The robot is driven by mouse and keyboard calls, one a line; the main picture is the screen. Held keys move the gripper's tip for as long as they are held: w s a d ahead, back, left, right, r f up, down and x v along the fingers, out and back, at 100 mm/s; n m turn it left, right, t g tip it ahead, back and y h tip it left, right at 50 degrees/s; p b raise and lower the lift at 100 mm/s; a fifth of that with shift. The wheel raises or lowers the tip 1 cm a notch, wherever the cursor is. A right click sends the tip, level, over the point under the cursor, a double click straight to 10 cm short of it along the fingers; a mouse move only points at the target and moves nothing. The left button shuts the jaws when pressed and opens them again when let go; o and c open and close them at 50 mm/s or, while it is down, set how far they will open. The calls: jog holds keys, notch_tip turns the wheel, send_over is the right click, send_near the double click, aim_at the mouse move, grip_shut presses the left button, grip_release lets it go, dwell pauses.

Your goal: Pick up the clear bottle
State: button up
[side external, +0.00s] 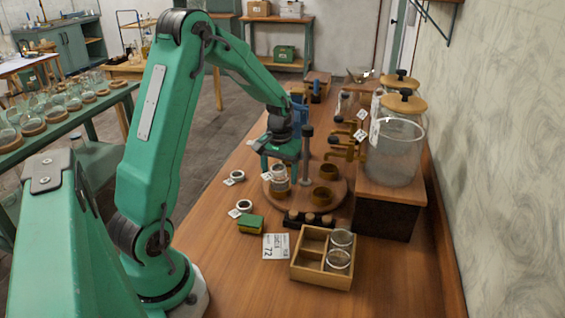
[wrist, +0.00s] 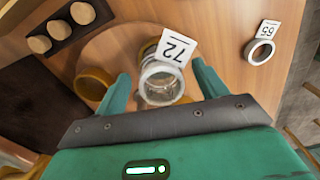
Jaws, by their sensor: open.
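The clear bottle (side external: 279,180) stands on a round wooden stand (side external: 337,188), with a white tag near its neck. In the wrist view the bottle (wrist: 160,84) is seen from above, its tag (wrist: 176,48) reading 72. My gripper (side external: 284,163) is just above and around the bottle's upper part. In the wrist view its open fingers (wrist: 160,76) lie on either side of the bottle, with visible gaps. The bottle's far side and base are partly hidden.
A metal post (side external: 307,155) and amber cups (side external: 323,196) stand close by. A dark rack of corks (side external: 310,219), a wooden box (side external: 309,271) with glass jars and a sponge (side external: 251,224) lie nearer. Large lidded jars (side external: 396,150) stand right.

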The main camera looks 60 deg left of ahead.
aim_at(280, 171)
jog(key=c, duration=1.2)
jog(key=shift+r, duration=0.35)
jog(key=shift+r, duration=1.6)
jog(key=shift+s+d+r, duration=0.15)
jog(key=shift+d+r, duration=1)
jog(key=shift+d, duration=0.75)
jog(key=shift+s+d+r, duration=0.1)
jog(key=shift+d+r, duration=1.05)
jog(key=shift+d, duration=0.7)
jog(key=shift+s+d+r, duration=0.15)
jog(key=shift+d+r, duration=1)
jog(key=shift+d, duration=0.75)
jog(key=shift+d+r, duration=0.1)
jog(key=shift+d, duration=0.05)
